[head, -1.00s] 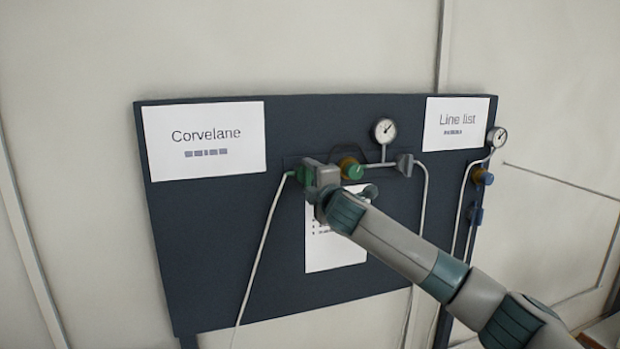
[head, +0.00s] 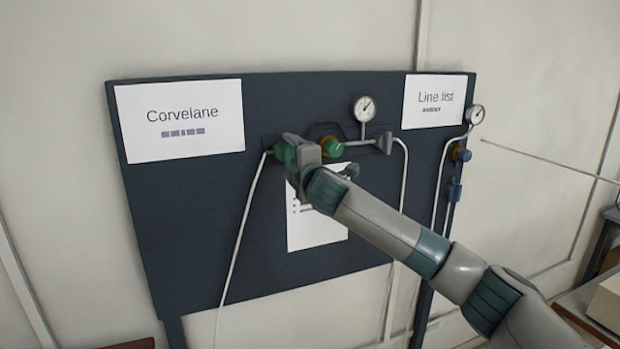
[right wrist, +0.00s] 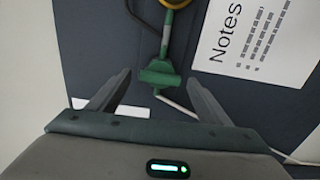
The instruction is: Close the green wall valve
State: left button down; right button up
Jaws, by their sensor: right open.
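A green round knob (head: 333,147) sits on a brass-yellow body on the dark wall panel, below a gauge. Left of it on the same line is a green fitting (head: 284,153) with a pale hose. My right gripper (head: 303,150) is in front of the panel, just left of the knob, partly covering the line. In the right wrist view my right gripper (right wrist: 160,76) is open. The green T-shaped fitting (right wrist: 160,72) appears between its fingers; contact cannot be told. The yellow ring (right wrist: 176,3) is cut by the top edge. My left gripper is not in view.
The dark panel (head: 200,220) carries a Corvelane sign (head: 180,120), a Line list sign (head: 434,101) and a notes sheet (right wrist: 255,40). A pale hose (head: 235,250) hangs below the fitting.

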jog(key=b+v, duration=0.6)
jog(key=v, duration=1)
jog(key=shift+b, duration=0.4)
jog(key=shift+s, duration=0.15)
